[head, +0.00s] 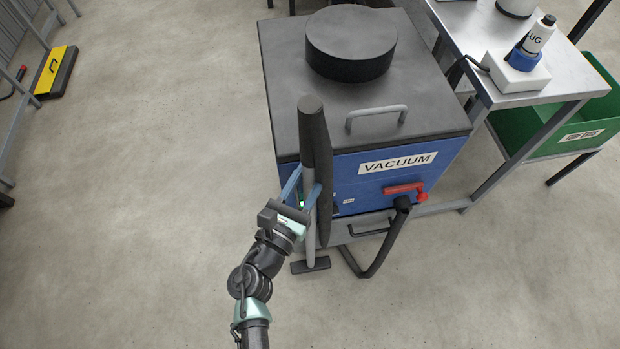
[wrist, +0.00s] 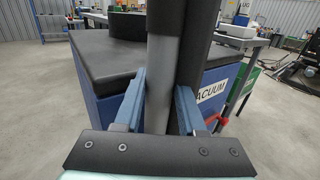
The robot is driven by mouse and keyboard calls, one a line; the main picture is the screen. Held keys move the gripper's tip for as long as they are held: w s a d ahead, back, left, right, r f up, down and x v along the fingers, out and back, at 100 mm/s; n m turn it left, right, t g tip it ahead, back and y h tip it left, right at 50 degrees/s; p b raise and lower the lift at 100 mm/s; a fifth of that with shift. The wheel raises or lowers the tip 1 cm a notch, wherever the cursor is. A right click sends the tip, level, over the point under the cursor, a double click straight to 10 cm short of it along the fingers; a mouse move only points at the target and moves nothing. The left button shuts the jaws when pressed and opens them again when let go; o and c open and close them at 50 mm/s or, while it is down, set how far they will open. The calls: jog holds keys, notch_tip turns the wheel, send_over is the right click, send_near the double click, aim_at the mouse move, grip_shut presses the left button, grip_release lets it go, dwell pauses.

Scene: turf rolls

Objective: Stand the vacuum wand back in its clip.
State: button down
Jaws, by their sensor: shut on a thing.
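The vacuum wand (head: 309,160) is a grey tube with a dark top and a flat dark foot at floor level. It stands nearly upright before the front left of the blue vacuum (head: 350,178). My gripper (head: 307,180) is shut on the tube, with one blue finger on each side. In the wrist view the grey tube (wrist: 160,75) is between the fingers (wrist: 158,100). A thick dark tube (head: 324,190) runs close beside the wand on its right; I cannot tell whether they touch. I cannot make out the clip. Whether the foot touches the floor is unclear.
A black hose (head: 382,250) loops from the vacuum's front, below a red handle (head: 404,188). A metal table (head: 570,75) and a green bin (head: 570,125) stand at the right. A yellow and black case (head: 56,70) lies far left.

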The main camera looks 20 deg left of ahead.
jog(key=shift+w+a+f+b, duration=0.1)
jog(key=shift+f+b, duration=0.05)
jog(key=shift+f, duration=0.5)
jog(key=shift+w+a+f+b, duration=0.1)
jog(key=shift+f+b, duration=0.05)
jog(key=shift+f, duration=0.65)
jog(key=shift+c, duration=2.4)
grip_release()
jog(key=shift+f, duration=0.1)
jog(key=shift+s+r, duration=0.1)
jog(key=shift+r, duration=0.1)
send_near(306, 188)
jog(key=shift+s, duration=0.1)
